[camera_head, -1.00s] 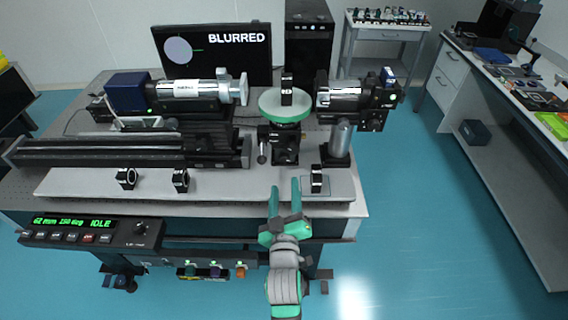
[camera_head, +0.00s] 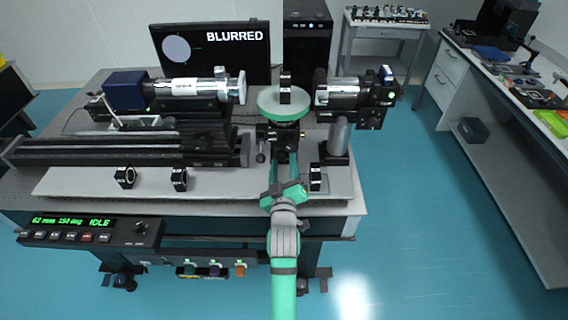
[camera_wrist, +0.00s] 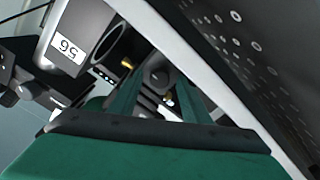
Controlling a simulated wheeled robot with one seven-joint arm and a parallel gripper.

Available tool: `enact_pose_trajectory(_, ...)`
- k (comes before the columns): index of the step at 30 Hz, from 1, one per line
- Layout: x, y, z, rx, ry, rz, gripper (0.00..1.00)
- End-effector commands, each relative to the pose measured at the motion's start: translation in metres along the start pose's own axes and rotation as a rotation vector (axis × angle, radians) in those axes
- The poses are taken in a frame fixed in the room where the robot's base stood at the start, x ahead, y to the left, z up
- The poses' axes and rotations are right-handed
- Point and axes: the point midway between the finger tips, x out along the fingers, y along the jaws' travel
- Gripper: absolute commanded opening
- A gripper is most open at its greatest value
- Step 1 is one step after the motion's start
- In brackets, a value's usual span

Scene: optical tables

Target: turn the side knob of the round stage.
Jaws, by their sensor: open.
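The round stage (camera_head: 285,103) has a pale top with a green rim and stands on a black base (camera_head: 284,140) near the table's front. A small dark knob on a stalk (camera_head: 261,150) sticks out at the base's left side; I cannot tell surely if it is the side knob. My gripper (camera_head: 284,165) is open, its two green fingers pointing at the base from the front. In the wrist view, a dark rounded part (camera_wrist: 157,76) shows between and beyond the fingertips. No contact is visible, and the fingers hide part of the base.
A black ring mount (camera_head: 316,178) stands close to the right of my gripper; a ring mount labelled 56 (camera_wrist: 68,50) shows in the wrist view. Two more rings stand at left. Lens barrels flank the stage. The monitor (camera_head: 212,52) reads BLURRED. A control box (camera_head: 92,232) hangs at the front edge.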

Motion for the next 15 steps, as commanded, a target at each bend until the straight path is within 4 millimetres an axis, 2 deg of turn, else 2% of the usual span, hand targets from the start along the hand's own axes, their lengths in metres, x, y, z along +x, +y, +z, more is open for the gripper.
enact_pose_trajectory(3,-0.0001,0.0002,0.0001,0.0,0.0,0.0,0.41)
enact_pose_trajectory(8,-0.0002,0.0013,0.0009,0.0,-0.001,0.002,0.03)
enact_pose_trajectory(15,-0.0003,0.0017,0.0014,0.012,-0.002,0.002,0.02)
